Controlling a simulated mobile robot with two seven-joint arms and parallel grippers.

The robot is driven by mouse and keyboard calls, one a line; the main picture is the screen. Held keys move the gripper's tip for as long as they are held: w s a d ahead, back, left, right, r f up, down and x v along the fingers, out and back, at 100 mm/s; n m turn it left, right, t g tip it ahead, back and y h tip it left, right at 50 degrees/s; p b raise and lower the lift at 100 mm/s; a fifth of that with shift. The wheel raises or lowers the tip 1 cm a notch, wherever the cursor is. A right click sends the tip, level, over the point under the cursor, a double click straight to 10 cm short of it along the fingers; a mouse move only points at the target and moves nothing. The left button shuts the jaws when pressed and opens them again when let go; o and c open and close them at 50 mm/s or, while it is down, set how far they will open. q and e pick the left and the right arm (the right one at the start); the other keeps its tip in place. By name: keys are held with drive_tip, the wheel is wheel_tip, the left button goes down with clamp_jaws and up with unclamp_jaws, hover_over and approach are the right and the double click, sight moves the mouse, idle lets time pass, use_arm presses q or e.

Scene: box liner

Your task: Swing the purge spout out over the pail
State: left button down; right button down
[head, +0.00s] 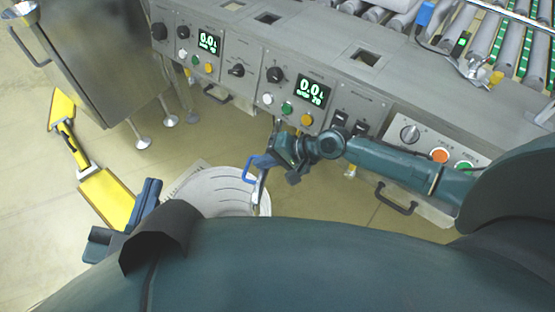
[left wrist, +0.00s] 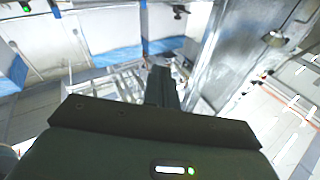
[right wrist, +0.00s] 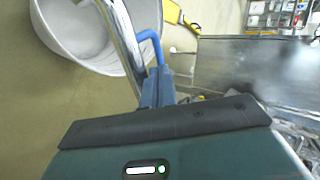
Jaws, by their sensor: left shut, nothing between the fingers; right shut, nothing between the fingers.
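The white pail (head: 215,188) stands on the floor, partly hidden by my own body at its front. The chrome spout (head: 260,192) hangs down at the pail's right side in the head view and carries a blue handle (head: 262,161). In the right wrist view the spout (right wrist: 124,42) crosses the right part of the pail (right wrist: 72,38). My right gripper (right wrist: 157,85) is shut and empty, right at the blue handle (right wrist: 154,42); I cannot tell whether they touch. My left gripper (left wrist: 162,86) is shut and empty, away from the spout.
A grey control panel (head: 238,90) with knobs, buttons and displays runs behind the pail. A steel cabinet (head: 95,50) stands at left, with a yellow thing (head: 105,197) on the floor. Rollers (head: 500,50) are at the upper right.

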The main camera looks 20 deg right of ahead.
drive_tip(key=shift+w+a+f, duration=0.3)
drive_tip(key=shift+a+f, duration=0.05)
drive_tip(key=shift+a, duration=0.1)
